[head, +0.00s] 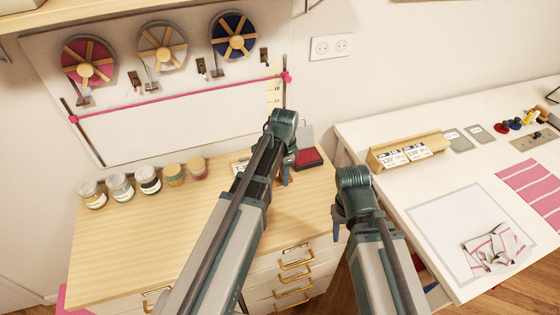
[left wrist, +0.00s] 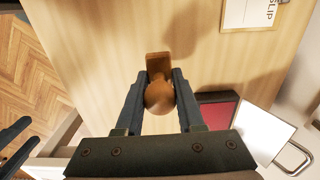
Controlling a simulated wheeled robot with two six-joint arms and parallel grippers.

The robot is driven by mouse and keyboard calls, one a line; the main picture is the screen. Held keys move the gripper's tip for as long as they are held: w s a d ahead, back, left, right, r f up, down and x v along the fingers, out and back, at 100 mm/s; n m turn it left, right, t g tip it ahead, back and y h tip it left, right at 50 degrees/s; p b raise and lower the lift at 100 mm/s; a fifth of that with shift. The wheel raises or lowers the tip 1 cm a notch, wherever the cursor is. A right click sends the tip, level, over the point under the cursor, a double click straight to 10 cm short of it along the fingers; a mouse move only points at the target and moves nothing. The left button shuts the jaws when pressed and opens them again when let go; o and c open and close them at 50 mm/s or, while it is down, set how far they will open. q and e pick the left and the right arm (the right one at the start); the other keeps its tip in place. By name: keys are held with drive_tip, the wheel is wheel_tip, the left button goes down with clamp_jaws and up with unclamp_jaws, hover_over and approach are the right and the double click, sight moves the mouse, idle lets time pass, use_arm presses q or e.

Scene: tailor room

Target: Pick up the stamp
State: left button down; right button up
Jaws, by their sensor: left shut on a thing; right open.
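The stamp (left wrist: 159,94) has a round brown wooden knob and a rectangular wooden block. It sits between the two fingers of my left gripper (left wrist: 161,82) in the left wrist view, and the fingers are shut on its knob. Whether the block touches the tabletop cannot be told. In the head view my left gripper (head: 286,174) points down over the right part of the wooden desk, and my arm hides most of the stamp. My right gripper (head: 338,222) is open and empty, in front of the desk's right edge.
An open red ink pad (head: 308,158) lies beside the left gripper; it also shows in the left wrist view (left wrist: 217,113). A clipboard (left wrist: 250,12) lies near it. Several jars (head: 148,181) stand at the desk's left. A white table (head: 390,135) stands to the right. The desk's left-middle is clear.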

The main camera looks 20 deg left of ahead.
use_arm(q)
drive_tip(key=s+d, duration=0.1)
drive_tip(key=s, duration=0.1)
drive_tip(key=s+d, duration=0.1)
drive_tip(key=s, duration=0.1)
drive_tip(key=s+d, duration=0.1)
drive_tip(key=s, duration=0.1)
drive_tip(key=shift+s+d+r, duration=0.1)
drive_tip(key=shift+s+r, duration=0.15)
drive_tip(key=shift+r, duration=0.1)
